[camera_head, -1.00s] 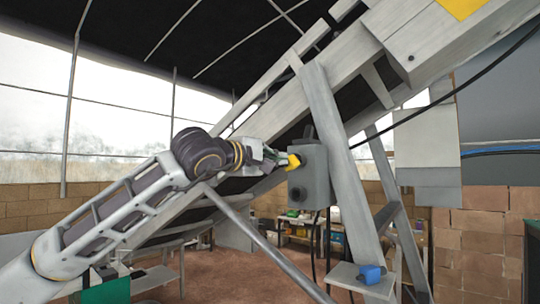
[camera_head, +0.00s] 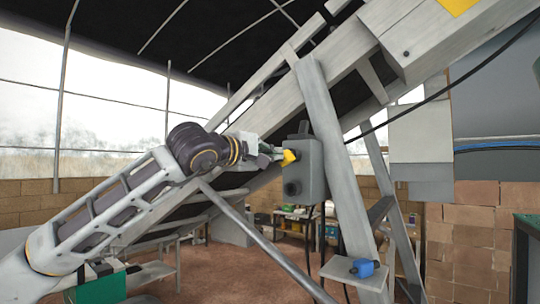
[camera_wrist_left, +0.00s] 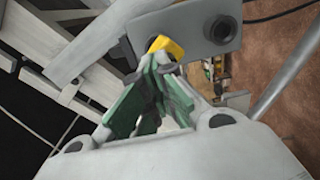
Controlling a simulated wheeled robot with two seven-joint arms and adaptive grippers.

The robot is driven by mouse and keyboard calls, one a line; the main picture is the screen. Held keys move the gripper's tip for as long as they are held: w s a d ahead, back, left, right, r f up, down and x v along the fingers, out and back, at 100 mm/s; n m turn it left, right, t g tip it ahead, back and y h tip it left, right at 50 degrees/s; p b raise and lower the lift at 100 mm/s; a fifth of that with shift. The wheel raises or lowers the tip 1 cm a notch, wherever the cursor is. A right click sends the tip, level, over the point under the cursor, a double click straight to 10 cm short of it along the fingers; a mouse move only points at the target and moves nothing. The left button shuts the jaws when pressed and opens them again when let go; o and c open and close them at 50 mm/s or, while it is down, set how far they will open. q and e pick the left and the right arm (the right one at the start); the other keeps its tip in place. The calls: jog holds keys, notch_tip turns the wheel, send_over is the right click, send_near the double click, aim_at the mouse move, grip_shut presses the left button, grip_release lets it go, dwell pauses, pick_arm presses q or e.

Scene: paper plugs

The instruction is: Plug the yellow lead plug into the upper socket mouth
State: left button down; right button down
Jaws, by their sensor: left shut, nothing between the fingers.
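The yellow lead plug (camera_head: 289,157) sits against the left face of the grey socket box (camera_head: 312,170), at its upper mouth, which it hides. How deep it sits I cannot tell. The lower socket mouth (camera_head: 292,188) is dark and empty. My left gripper (camera_head: 273,155) is just left of the plug, shut with nothing held. In the left wrist view, its green-padded fingers (camera_wrist_left: 160,72) end right at the yellow plug (camera_wrist_left: 168,46); whether they touch it is unclear. The box (camera_wrist_left: 188,28) and lower mouth (camera_wrist_left: 221,29) show beyond. My right gripper is not in view.
A grey inclined conveyor frame (camera_head: 315,105) rises to the right behind the box, with a sloping post (camera_head: 335,160) close beside it. Dark cables hang under the box.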

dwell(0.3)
pick_arm(q)
jog(key=shift+w+d, duration=0.15)
jog(key=shift+w, duration=0.1)
dwell(0.6)
jog(key=shift+w, duration=0.1)
dwell(0.7)
jog(key=shift+f, duration=0.1)
jog(key=b+v, duration=0.2)
jog(key=v, duration=0.1)
jog(key=shift+s+b, duration=0.25)
jog(key=shift+b, duration=0.05)
dwell(0.5)
jog(key=shift+s+a, duration=0.2)
jog(key=shift+a, duration=0.05)
